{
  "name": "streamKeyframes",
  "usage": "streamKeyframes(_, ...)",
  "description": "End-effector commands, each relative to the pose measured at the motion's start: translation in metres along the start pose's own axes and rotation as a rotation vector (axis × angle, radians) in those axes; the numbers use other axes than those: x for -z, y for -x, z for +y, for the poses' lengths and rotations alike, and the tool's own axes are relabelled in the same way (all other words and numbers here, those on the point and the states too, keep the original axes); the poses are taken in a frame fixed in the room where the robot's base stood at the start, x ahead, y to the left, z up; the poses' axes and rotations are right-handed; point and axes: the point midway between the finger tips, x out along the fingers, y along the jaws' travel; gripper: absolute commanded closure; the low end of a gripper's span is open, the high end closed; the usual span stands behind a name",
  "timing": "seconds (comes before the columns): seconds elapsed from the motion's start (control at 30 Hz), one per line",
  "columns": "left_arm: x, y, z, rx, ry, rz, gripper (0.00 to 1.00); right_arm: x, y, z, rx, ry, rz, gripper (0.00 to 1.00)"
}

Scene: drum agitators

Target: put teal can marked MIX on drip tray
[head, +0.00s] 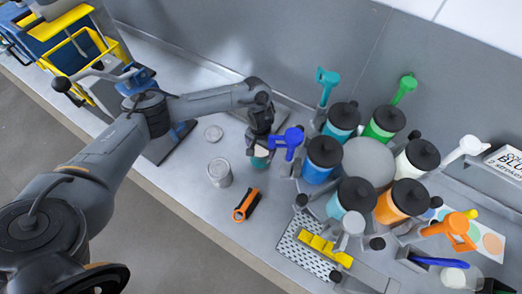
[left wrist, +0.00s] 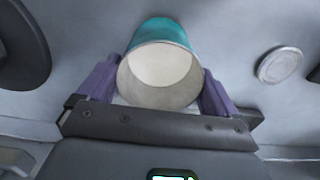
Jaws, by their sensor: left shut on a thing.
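My left gripper (head: 260,148) is shut on the teal can (head: 260,160), which is mostly hidden by the gripper in the head view. In the left wrist view the teal can (left wrist: 160,62) sits between the two purple fingers of the gripper (left wrist: 160,90), its pale inside facing the camera. No MIX marking can be read. A perforated metal plate, apparently the drip tray (head: 289,247), lies at the front right of the bench, well apart from the can. A yellow piece (head: 325,250) lies on it. My right gripper is not in view.
A ring of drums with black caps, including a blue one (head: 318,165) and an orange one (head: 398,203), stands right of the gripper. A grey tin (head: 219,172), a round lid (head: 213,132) and an orange-black tool (head: 246,205) lie on the bench. A coloured-dot card (head: 480,238) lies far right.

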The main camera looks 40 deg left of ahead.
Motion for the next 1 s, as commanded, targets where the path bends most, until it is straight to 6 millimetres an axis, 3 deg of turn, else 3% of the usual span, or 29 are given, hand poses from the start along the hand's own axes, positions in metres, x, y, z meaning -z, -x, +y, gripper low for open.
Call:
streamKeyframes(0.2, 0.0, -0.023, 0.001, 0.0, -0.001, 0.0, 0.73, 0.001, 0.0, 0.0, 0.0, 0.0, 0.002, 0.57)
streamKeyframes(0.67, 0.0, -0.029, 0.001, -0.001, 0.0, 0.0, 0.73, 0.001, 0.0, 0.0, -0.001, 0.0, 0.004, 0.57)
streamKeyframes(0.7, -0.001, -0.03, 0.0, 0.0, 0.0, -0.001, 0.06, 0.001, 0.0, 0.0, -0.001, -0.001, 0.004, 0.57)
streamKeyframes(0.77, 0.0, -0.03, 0.0, 0.0, -0.001, 0.0, 0.0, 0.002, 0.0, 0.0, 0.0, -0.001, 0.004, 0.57)
streamKeyframes(1.0, 0.0, -0.029, 0.0, 0.0, -0.001, 0.0, 0.0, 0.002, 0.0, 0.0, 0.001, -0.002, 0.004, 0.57)
